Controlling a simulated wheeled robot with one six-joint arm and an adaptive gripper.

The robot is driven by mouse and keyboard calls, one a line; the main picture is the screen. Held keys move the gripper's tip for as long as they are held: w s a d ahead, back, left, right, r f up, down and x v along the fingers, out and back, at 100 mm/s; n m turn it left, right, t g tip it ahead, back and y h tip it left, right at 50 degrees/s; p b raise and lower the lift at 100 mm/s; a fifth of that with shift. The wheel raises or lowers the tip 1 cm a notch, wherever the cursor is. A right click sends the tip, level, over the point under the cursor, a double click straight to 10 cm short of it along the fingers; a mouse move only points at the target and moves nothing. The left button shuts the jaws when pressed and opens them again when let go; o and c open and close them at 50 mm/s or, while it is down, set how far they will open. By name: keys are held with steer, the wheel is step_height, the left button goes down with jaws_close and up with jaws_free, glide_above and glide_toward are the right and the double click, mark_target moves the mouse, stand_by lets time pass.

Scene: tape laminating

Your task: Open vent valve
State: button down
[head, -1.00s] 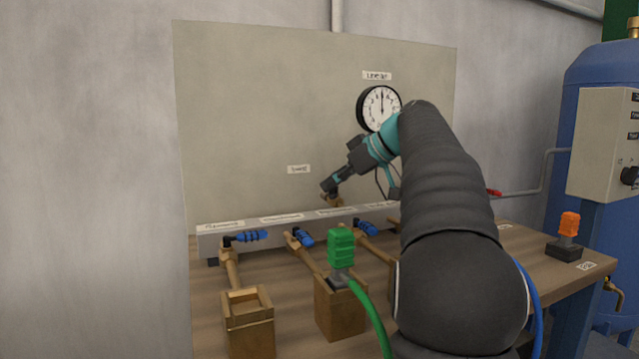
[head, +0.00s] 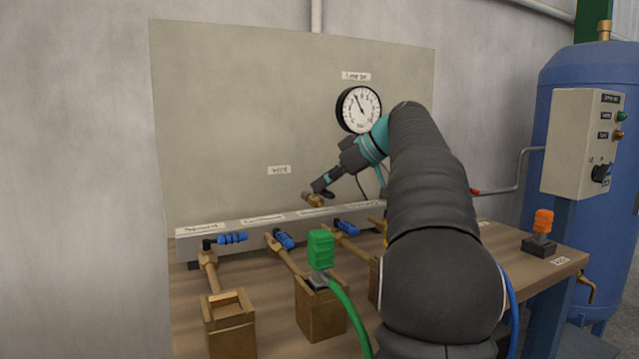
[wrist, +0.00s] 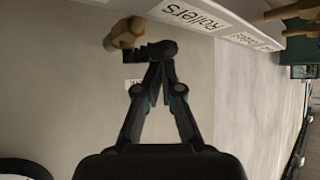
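The vent valve is a brass fitting (head: 316,199) on the back panel, right of and below a small label (head: 279,170) that appears to read vent. In the wrist view its brass body (wrist: 126,33) is at upper left, with a black ribbed lever (wrist: 150,50) reaching right from it. My gripper (wrist: 158,70) has its fingers drawn nearly together, tips right at the lever and seemingly touching it. Whether the lever is pinched between them is hard to tell. In the head view my gripper (head: 322,186) comes down from the upper right onto the fitting.
A round gauge (head: 358,110) hangs above right, its needle left of straight up. A grey manifold (head: 215,242) with blue-handled valves (head: 232,238) runs below. A blue tank is at right.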

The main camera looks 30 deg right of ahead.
steer(key=shift+d+f, duration=0.1)
steer(key=shift+d, duration=0.35)
steer(key=shift+w+d, duration=0.1)
steer(key=shift+w, duration=0.1)
steer(key=shift+w+f+p, duration=0.1)
steer(key=shift+w+p, duration=0.35)
steer(key=v, duration=1.2)
steer(key=shift+s+r, duration=0.25)
steer(key=shift+r, duration=0.05)
